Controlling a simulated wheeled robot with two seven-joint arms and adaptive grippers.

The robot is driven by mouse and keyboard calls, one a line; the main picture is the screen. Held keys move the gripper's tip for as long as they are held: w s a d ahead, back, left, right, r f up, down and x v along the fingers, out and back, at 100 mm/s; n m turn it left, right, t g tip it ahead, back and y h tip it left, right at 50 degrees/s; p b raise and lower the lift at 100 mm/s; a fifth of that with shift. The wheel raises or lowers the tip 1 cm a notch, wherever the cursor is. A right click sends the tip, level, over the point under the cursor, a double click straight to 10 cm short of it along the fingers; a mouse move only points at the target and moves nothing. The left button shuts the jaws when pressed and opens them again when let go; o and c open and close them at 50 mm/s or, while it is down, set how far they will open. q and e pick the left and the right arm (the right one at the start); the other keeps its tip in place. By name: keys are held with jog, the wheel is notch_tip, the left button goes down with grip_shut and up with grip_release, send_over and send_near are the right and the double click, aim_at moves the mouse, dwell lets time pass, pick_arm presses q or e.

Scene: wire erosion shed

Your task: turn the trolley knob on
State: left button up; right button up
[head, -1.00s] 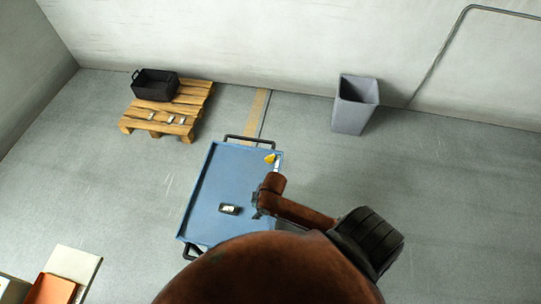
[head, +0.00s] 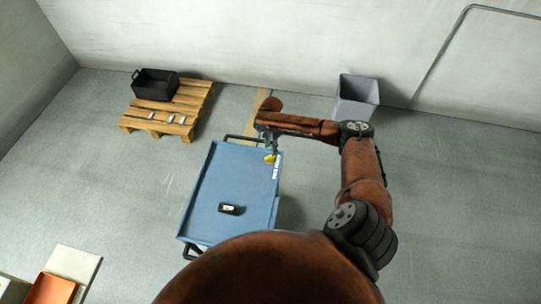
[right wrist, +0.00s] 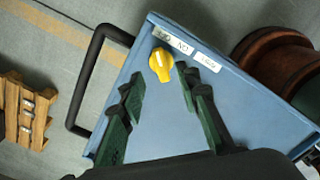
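The blue trolley (head: 215,185) stands in the middle of the head view. Its yellow knob (head: 270,157) is near the far right corner of the top, and it shows larger in the right wrist view (right wrist: 161,65). A white mark on the knob points toward the top of the wrist picture. White labels (right wrist: 182,46) lie beside the knob along the trolley edge; their text is hard to read. My right gripper (right wrist: 160,84) is open, its two dark green fingers apart, with the knob just beyond and between the fingertips. My left gripper is not in view.
A small dark device (head: 229,209) lies on the trolley top. The trolley has a black handle (right wrist: 82,85) at its far end. A wooden pallet (head: 200,100) with a black crate (head: 155,85) stands at the back left, and a grey bin (head: 357,98) stands by the wall.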

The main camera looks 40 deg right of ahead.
aim_at(271, 156)
notch_tip(271, 156, down, 7)
jog(key=shift+r, duration=0.2)
jog(key=shift+c, duration=0.5)
grip_shut()
